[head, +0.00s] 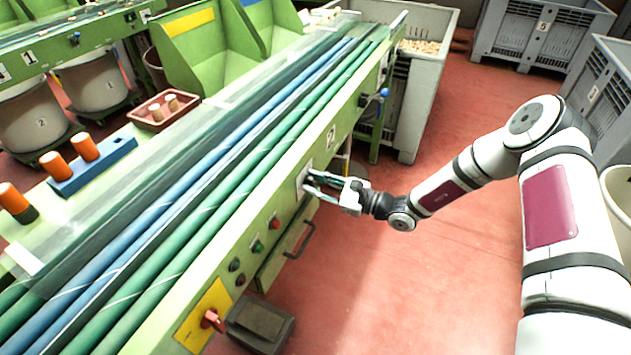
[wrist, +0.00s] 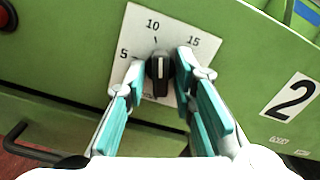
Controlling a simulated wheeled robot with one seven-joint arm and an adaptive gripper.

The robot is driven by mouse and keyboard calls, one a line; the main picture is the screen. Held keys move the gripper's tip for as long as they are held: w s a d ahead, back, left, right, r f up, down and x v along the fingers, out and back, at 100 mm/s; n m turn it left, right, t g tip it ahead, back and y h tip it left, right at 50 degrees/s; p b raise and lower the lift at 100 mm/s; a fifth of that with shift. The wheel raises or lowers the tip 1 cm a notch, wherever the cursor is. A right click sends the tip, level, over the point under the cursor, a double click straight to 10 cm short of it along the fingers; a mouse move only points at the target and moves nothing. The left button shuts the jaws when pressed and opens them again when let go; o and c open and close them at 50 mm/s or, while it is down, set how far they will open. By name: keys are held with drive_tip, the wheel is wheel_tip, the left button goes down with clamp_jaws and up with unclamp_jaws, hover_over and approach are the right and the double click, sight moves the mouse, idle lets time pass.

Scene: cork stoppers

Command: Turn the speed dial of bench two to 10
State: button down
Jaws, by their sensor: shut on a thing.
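The speed dial (wrist: 160,73) is a black knob with a white pointer line, on a white plate (wrist: 133,62) marked 5, 10 and 15. The pointer line faces up, close to the 10 tick and perhaps slightly to its right. My gripper (wrist: 160,82) has its teal-padded fingers on both sides of the knob and is shut on it. In the head view my gripper (head: 314,184) reaches the plate on the front of the green bench (head: 268,198). A black 2 label (wrist: 291,100) is right of the dial.
Left of the dial, the bench front carries several buttons (head: 257,246), a drawer handle (head: 299,240) and a red switch on a yellow plate (head: 212,320). A blue-knobbed lever (head: 384,92) is further right. Red floor (head: 400,270) in front is clear.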

drive_tip(key=shift+d+f+n+p, duration=0.1)
drive_tip(key=shift+n+p, duration=0.3)
drive_tip(key=shift+n, duration=0.4)
drive_tip(key=c, duration=1.6)
unclamp_jaws()
drive_tip(key=shift+c, duration=0.2)
drive_tip(key=v, duration=1.2)
